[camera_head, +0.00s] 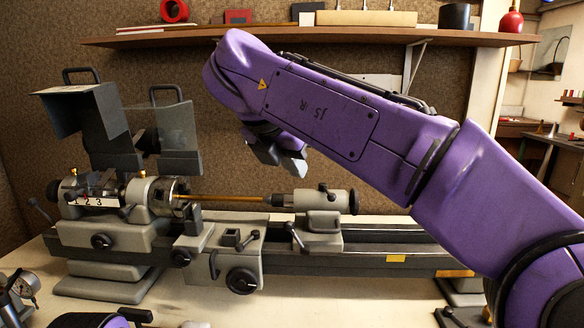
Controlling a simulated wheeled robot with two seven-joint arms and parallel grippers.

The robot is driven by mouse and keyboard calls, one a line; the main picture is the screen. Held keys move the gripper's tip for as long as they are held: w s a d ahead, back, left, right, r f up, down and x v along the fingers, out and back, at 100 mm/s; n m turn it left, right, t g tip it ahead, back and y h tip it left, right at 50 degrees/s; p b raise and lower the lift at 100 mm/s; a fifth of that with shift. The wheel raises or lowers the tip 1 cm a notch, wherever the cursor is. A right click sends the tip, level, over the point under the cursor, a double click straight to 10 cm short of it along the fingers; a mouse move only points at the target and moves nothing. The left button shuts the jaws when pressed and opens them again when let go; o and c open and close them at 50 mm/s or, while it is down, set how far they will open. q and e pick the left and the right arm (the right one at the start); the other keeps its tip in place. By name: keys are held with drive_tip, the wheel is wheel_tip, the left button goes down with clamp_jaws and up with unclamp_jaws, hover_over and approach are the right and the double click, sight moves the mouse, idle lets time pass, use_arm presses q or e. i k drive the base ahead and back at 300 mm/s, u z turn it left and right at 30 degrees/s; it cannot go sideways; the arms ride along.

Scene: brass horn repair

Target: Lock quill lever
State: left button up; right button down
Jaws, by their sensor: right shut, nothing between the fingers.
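The grey lathe's tailstock (318,222) stands right of centre, with its quill pointing left toward a long brass rod (225,197). A small dark lever (325,188) sits on top of the tailstock barrel. A longer lever with a dark knob (296,234) sticks out low at its left side. I cannot tell from this view which is the quill lever, or whether it is locked. My right gripper (283,161) is shut and empty, pointing down above the quill and left of the upper lever, apart from both.
The headstock (105,235) with raised guards (178,127) stands at left. The carriage with its handwheel (243,280) sits in front of the rod. A wall shelf (300,36) with several items runs behind my right arm.

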sight(327, 193)
drive_tip(key=k, duration=1)
